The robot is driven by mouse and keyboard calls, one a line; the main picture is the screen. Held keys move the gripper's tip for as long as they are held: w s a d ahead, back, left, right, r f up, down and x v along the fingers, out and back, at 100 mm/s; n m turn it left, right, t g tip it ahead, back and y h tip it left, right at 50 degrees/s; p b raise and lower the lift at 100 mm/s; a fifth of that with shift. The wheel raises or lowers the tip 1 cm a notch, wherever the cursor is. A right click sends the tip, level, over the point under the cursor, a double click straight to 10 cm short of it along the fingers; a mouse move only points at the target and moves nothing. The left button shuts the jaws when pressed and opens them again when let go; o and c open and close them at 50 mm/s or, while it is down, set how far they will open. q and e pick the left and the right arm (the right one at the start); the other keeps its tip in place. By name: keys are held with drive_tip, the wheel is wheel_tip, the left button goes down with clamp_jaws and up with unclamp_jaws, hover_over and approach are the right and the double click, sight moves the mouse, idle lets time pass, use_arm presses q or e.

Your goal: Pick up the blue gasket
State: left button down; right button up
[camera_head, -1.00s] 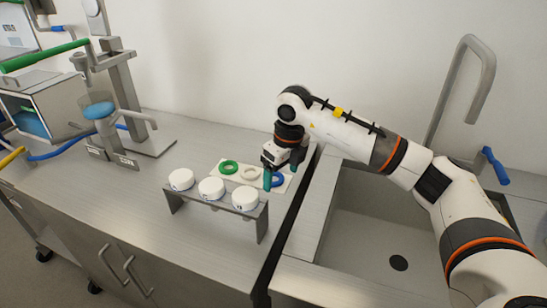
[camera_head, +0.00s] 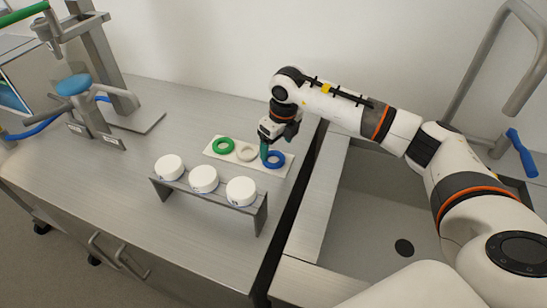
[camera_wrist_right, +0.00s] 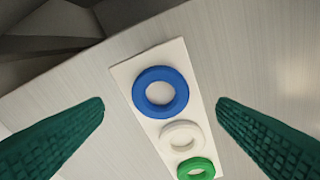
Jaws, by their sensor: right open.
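The blue gasket (camera_head: 274,160) is a thick ring lying at the right end of a white board (camera_head: 272,173) on the steel counter. In the right wrist view the blue gasket (camera_wrist_right: 161,92) lies between and ahead of the two green fingertips, apart from both. My right gripper (camera_head: 272,148) is open and empty, just above the blue gasket in the head view; its fingers (camera_wrist_right: 160,112) spread wide in the wrist view. My left gripper is not in view.
A white gasket (camera_head: 246,153) and a green gasket (camera_head: 223,146) lie on the same board. A metal rack with three white round pieces (camera_head: 204,179) stands in front. A sink (camera_head: 400,200) is at the right; a machine with a blue disc (camera_head: 73,84) stands left.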

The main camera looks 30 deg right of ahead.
sight(273, 161)
drive_tip(key=shift+w+a+f+p, duration=0.1)
drive_tip(key=shift+w+f+p, duration=0.15)
drive_tip(key=shift+f, duration=0.9)
drive_tip(key=shift+w+a+f+p, duration=0.1)
drive_tip(key=shift+w+f+p, duration=0.1)
drive_tip(key=shift+f, duration=0.95)
drive_tip(key=c, duration=1.1)
